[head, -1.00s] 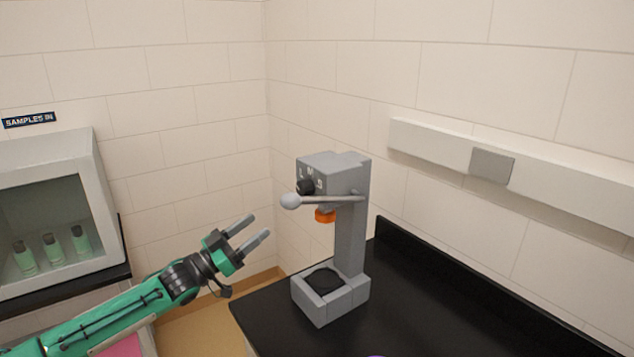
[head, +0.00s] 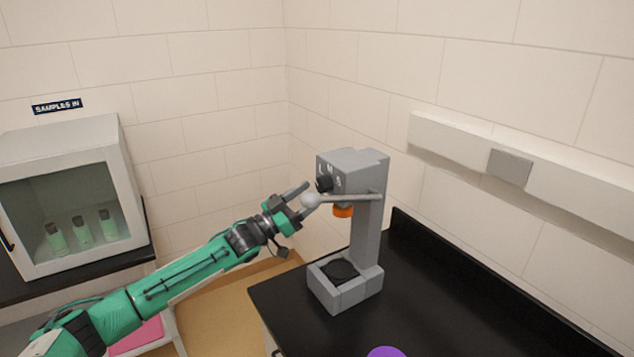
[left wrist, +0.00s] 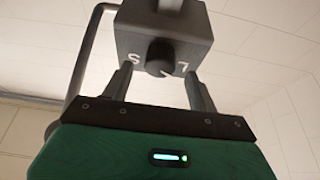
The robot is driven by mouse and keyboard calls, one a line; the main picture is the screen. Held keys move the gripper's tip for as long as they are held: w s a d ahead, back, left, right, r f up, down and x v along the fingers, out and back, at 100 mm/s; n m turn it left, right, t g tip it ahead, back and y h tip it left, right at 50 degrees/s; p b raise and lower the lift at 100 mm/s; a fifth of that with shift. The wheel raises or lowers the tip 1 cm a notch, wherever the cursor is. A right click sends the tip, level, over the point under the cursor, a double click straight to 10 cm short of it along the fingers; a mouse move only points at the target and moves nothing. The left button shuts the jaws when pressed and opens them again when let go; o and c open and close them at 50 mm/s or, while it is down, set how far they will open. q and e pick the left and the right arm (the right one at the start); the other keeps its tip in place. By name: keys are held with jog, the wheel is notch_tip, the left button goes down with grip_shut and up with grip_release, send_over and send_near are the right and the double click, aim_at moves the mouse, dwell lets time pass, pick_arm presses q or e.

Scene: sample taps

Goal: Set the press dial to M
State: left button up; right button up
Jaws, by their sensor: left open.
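The grey press (head: 348,165) stands on the black counter. Its black dial (head: 324,183) is on the front of the head, with the letters L, M and S by it. The dial also shows in the left wrist view (left wrist: 159,57), with S on its left and L on its right; I cannot read where it points. My left gripper (head: 303,198) is open and empty in front of the dial, and in the left wrist view the dial appears between its fingers (left wrist: 162,78). I cannot tell whether they reach around it. My right gripper is not in view.
The press lever's ball (head: 310,201) overlaps my lower finger in the head view. An orange part (head: 343,211) hangs under the press head. A cabinet (head: 118,160) with sample bottles stands at left. A purple object (head: 386,352) shows at the bottom edge. The counter (head: 440,310) right of the press is clear.

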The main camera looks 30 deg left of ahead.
aim_at(319, 188)
pick_arm(q)
jog(key=shift+p+x, duration=0.55)
jog(key=shift+x, duration=1.05)
